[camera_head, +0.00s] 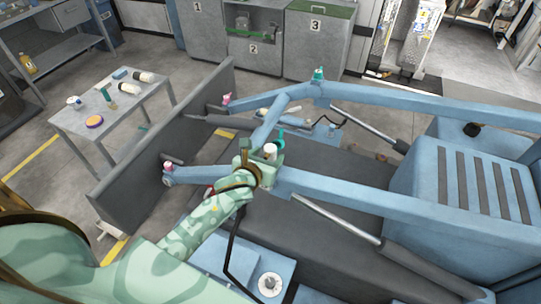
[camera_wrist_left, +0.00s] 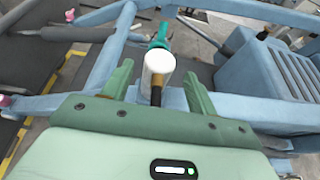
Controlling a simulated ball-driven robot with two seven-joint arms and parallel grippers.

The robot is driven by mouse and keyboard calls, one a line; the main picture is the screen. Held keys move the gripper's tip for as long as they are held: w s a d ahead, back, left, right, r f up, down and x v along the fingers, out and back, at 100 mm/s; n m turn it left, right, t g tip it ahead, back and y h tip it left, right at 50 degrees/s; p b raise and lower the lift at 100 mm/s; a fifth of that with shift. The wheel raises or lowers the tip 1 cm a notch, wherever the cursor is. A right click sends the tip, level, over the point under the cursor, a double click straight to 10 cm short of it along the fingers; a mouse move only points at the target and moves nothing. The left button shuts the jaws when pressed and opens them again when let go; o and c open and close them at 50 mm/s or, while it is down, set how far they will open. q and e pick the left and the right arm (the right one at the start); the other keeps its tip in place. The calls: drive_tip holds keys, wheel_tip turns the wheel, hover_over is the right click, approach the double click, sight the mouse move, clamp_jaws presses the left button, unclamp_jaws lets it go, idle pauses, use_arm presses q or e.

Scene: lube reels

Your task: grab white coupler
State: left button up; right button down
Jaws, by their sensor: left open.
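The white coupler (camera_head: 270,149) is a short white cylinder with a darker brownish lower end, by the blue loader arm. In the left wrist view the white coupler (camera_wrist_left: 158,62) stands between my two green fingers, with gaps on both sides. My left gripper (camera_head: 262,160) is open at the coupler; its fingers (camera_wrist_left: 158,85) also show in the wrist view. I cannot tell how far the coupler sits inside the jaws. A teal part (camera_wrist_left: 160,36) is just behind the coupler. My right gripper is not in view.
Blue loader arms (camera_head: 410,102) run beside and beyond my left gripper, with a grey bucket (camera_head: 165,140) at their left end. A grey side table (camera_head: 115,112) holds several bottles and small items. Numbered grey cabinets (camera_head: 318,45) stand at the back.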

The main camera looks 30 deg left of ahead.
sight(272, 149)
use_arm(q)
drive_tip(key=x, duration=0.5)
drive_tip(key=shift+w+f, duration=0.15)
drive_tip(key=shift+a, duration=0.1)
drive_tip(key=c, duration=1.1)
drive_tip(key=shift+c, duration=0.2)
